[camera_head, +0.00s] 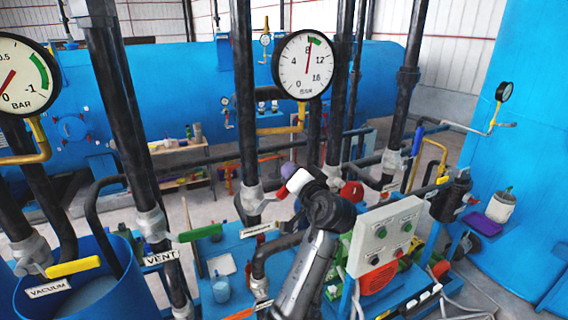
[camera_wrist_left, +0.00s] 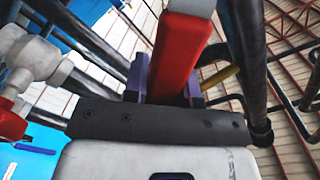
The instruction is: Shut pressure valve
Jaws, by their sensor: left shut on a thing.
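The pressure valve has a pale grey body (camera_head: 252,200) on a black vertical pipe, near a small white label (camera_head: 258,230) whose lettering is hard to read. A short part of its red handle (camera_head: 283,193) shows beside my left gripper (camera_head: 289,170). In the left wrist view, the red handle (camera_wrist_left: 182,55) runs up between the purple fingers of my left gripper (camera_wrist_left: 170,85), which is shut on it. My gripper and arm hide part of the handle in the head view. My right gripper is not in view.
A pressure gauge (camera_head: 303,65) hangs above the valve. A green vent handle (camera_head: 200,232) and a yellow vacuum handle (camera_head: 73,267) are to the left. A grey control panel (camera_head: 385,235) stands to the right of my arm. Black vertical pipes stand close around.

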